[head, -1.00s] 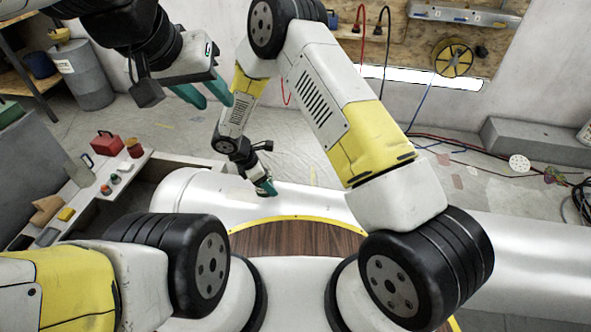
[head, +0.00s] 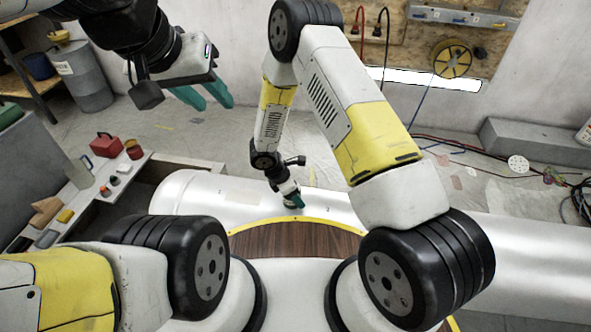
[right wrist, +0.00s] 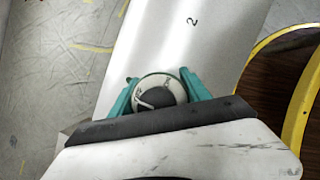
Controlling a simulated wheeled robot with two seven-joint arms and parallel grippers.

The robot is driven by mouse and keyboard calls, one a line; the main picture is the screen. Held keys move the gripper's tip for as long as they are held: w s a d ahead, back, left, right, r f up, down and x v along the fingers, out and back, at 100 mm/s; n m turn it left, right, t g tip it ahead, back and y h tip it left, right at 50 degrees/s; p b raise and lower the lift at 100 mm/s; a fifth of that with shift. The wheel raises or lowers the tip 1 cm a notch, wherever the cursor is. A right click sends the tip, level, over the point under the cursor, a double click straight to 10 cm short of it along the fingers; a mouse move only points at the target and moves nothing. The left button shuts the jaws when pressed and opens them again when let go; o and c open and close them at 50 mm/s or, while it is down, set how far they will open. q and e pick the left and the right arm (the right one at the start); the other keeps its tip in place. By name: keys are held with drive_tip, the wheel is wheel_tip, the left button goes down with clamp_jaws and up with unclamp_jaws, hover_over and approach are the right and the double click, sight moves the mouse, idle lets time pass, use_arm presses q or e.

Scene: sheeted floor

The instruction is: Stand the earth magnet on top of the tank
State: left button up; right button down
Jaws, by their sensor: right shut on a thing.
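The tank (head: 215,198) is a long silver-white cylinder lying across the head view. In the right wrist view the tank (right wrist: 180,40) carries a dark "2". My right gripper (head: 292,200) is over the tank's upper side. The right wrist view shows its teal fingers (right wrist: 162,88) shut on the earth magnet (right wrist: 148,84), a round whitish piece with a dark grey middle and markings. I cannot tell if the magnet touches the tank. In the head view the magnet is mostly hidden by the gripper. My left gripper (head: 207,95) is empty at upper left, its teal fingers apart.
At left, a low grey bench (head: 75,205) bears a red box (head: 105,145), a red-brown can (head: 133,149) and small blocks. A grey drum (head: 85,75) stands behind. Cables (head: 460,150) lie on the floor at right, near a long grey block (head: 535,142). The tank's right stretch is bare.

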drive_tip(key=shift+f, duration=0.15)
drive_tip(key=c, duration=0.5)
unclamp_jaws()
